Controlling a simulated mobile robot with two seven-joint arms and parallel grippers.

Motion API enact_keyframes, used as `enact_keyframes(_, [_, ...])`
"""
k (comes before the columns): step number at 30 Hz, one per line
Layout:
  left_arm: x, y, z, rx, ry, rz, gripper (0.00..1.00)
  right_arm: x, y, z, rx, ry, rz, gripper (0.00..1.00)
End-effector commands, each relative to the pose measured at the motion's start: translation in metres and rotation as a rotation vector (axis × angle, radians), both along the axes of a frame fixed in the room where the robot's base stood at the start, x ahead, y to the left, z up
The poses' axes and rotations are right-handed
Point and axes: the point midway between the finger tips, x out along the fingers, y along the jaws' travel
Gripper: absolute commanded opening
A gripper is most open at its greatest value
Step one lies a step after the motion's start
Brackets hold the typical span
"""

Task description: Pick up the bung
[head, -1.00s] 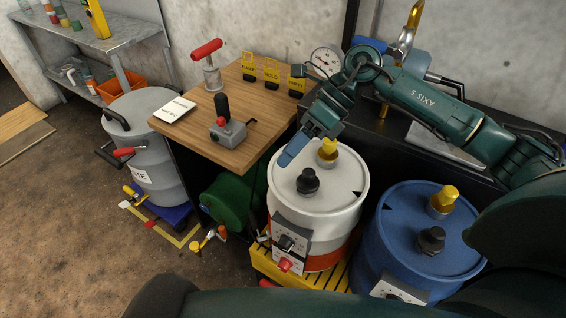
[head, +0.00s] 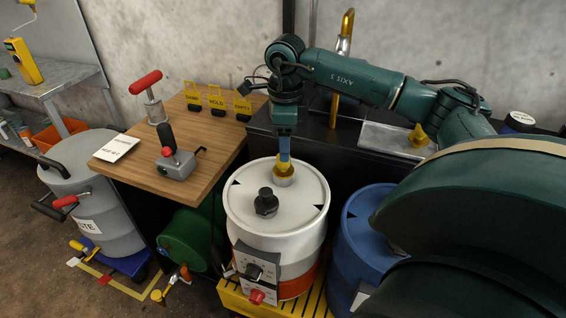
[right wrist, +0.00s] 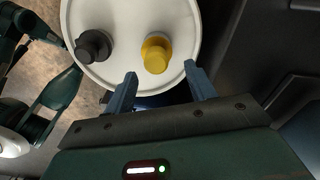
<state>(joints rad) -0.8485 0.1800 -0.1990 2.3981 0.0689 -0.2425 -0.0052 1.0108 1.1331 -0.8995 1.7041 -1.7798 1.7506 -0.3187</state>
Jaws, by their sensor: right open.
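A yellow bung (head: 284,180) stands on the lid of the white drum (head: 240,207), toward its back edge. A black cap (head: 266,202) sits in front of it on the same lid. My right gripper (head: 284,160) points down at the yellow bung, its blue fingers overlapping the bung's top in the head view. In the right wrist view the open fingers (right wrist: 160,70) show to either side of the yellow bung (right wrist: 156,53), with nothing held between them. The black cap (right wrist: 92,46) is left of them. I cannot tell exactly how high the fingertips are. My left gripper is not in view.
The blue drum (head: 350,240) stands right of the white drum, mostly hidden by my right arm. Another yellow fitting (head: 418,135) is on the grey tray behind. The wooden table (head: 200,185) with a lever box (head: 175,163) and yellow tags stands to the left.

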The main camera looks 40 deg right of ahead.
Motion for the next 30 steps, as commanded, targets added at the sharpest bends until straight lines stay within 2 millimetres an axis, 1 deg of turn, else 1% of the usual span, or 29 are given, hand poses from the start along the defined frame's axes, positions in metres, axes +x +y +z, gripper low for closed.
enact_keyframes(2, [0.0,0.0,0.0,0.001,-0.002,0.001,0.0,-0.001,0.001,-0.008,-0.001,0.003,0.0,0.55])
enact_keyframes(7, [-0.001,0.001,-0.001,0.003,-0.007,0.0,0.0,-0.002,0.006,-0.034,0.001,0.004,0.0,0.55])
enact_keyframes(10, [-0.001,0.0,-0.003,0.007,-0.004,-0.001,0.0,-0.001,0.006,-0.046,0.001,0.002,-0.001,0.55])
enact_keyframes(13, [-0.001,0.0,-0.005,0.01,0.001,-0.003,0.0,-0.001,0.006,-0.052,0.001,0.001,0.0,0.55])
enact_keyframes(20, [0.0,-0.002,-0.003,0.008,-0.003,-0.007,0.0,-0.001,0.006,-0.052,0.001,0.0,0.0,0.55])
enact_keyframes(30, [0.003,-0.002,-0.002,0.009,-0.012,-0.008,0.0,-0.001,0.006,-0.052,0.001,0.0,0.001,0.27])
